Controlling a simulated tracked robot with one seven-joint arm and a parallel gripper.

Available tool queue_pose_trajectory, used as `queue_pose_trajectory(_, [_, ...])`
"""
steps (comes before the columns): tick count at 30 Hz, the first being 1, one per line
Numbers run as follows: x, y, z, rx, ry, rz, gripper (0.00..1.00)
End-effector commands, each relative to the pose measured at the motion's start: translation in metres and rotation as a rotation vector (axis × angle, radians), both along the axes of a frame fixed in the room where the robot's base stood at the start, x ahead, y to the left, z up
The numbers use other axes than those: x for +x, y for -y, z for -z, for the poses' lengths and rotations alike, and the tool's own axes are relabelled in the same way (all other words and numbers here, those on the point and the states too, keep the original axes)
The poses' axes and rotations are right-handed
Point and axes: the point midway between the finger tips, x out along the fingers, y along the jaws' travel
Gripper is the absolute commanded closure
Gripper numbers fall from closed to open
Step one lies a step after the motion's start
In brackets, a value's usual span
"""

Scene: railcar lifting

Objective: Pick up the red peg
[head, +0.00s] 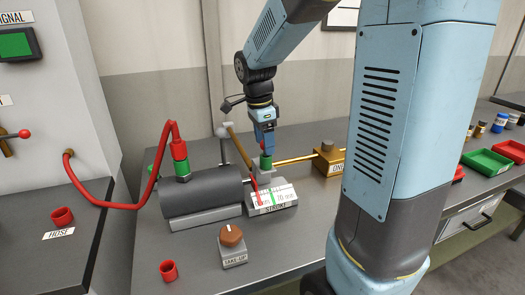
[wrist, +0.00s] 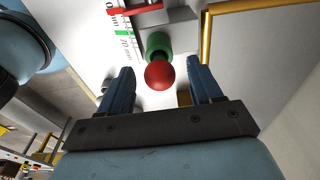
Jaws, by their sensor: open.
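The red peg (wrist: 159,75) shows a round red head on a dark stem in a green collar (wrist: 158,43) in the wrist view. In the head view the green collar (head: 266,163) stands behind the STROKE gauge, and only a bit of the red head (head: 259,149) shows beside the fingers. My gripper (head: 264,146) points down over it. In the wrist view its two blue fingers are apart, one on each side of the red head, with gaps visible on both sides. Whether the fingers reach below the head is unclear.
The white STROKE gauge (head: 270,199) stands close in front. A dark grey cylinder (head: 201,193) with a red hose (head: 124,207) is at left. A brass rod (head: 297,159) runs right to a brass block (head: 328,161). A TAKE-UP knob (head: 232,236) is nearer.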

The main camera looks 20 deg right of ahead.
Motion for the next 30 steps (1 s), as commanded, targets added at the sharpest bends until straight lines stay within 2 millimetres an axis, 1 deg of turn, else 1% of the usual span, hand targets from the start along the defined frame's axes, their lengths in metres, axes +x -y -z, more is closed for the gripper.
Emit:
queue_pose_trajectory(1, [-0.001,0.001,0.007,0.000,-0.003,0.000,0.36])
queue_pose_trajectory(3, [0.000,0.002,0.015,0.000,-0.002,0.000,0.36])
queue_pose_trajectory(6, [0.000,0.002,0.020,0.000,-0.001,0.000,0.36])
queue_pose_trajectory(14, [0.000,0.002,0.021,0.000,0.000,-0.001,0.36])
queue_pose_trajectory(30, [0.000,0.002,0.021,0.000,0.000,-0.002,0.88])
